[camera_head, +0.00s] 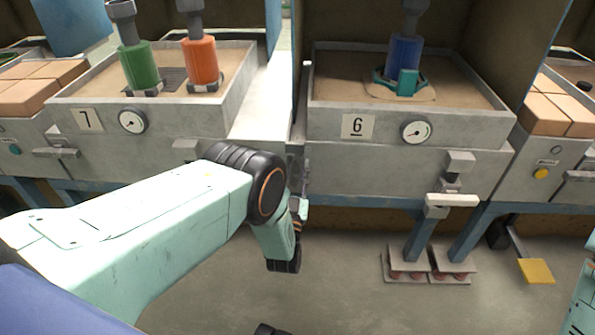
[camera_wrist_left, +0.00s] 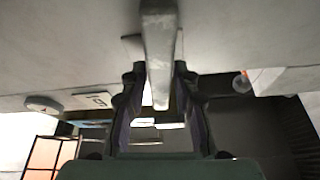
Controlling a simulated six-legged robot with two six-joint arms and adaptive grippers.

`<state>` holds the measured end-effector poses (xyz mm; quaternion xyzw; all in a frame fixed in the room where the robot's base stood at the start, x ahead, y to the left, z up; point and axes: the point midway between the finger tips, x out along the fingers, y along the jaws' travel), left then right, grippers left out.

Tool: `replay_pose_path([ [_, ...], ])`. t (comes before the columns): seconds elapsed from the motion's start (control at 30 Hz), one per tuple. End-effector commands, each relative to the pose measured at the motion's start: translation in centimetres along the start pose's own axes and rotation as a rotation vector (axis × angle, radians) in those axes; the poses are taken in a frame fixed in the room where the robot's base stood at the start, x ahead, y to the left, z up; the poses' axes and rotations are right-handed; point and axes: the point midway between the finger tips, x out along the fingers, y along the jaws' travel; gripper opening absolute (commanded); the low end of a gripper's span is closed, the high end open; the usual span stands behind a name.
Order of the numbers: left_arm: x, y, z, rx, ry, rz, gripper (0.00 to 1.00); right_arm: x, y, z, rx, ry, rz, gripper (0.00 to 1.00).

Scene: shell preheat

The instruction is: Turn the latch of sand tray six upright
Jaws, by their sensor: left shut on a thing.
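Sand tray six (camera_head: 335,125) is a grey box of sand with a "6" plate (camera_head: 358,125) and a round gauge on its front. My left gripper (camera_head: 300,203) is low at the tray's front left corner, mostly hidden behind my wrist in the head view. In the left wrist view my left gripper (camera_wrist_left: 160,105) has its two dark fingers shut on a grey latch bar (camera_wrist_left: 160,50). The bar runs up and down that picture between the fingers. The plate (camera_wrist_left: 93,98) shows upside down there. The latch's true tilt is hard to tell.
A blue cylinder (camera_head: 404,55) stands in tray six. Tray seven (camera_head: 180,118), holding green (camera_head: 139,65) and orange (camera_head: 200,62) cylinders, is at the left. Another lever (camera_head: 452,200) sticks out under tray six at the right. Pedals (camera_head: 430,262) and a yellow plate (camera_head: 536,271) are near the floor.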

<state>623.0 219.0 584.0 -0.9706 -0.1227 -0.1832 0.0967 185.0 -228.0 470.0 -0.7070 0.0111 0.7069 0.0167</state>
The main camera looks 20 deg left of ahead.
Motion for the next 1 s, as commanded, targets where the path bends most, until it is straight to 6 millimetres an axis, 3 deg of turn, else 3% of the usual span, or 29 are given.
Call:
replay_pose_path([
  [0.33,0.05,0.20,-0.08,-0.126,0.001,-0.052,0.00,0.23,0.00,0.00,0.000,0.000,0.000,0.00],
  [0.87,0.06,0.34,-0.11,-0.148,0.000,-0.062,0.00,0.25,0.00,0.00,0.000,0.000,0.000,0.00],
  [0.9,0.06,0.34,-0.11,-0.148,0.000,-0.062,0.30,0.25,0.00,0.00,0.000,0.000,0.000,0.00],
  [1.0,0.05,0.34,-0.10,-0.147,0.000,-0.061,0.39,0.25,0.00,0.00,0.000,0.000,0.000,0.00],
])
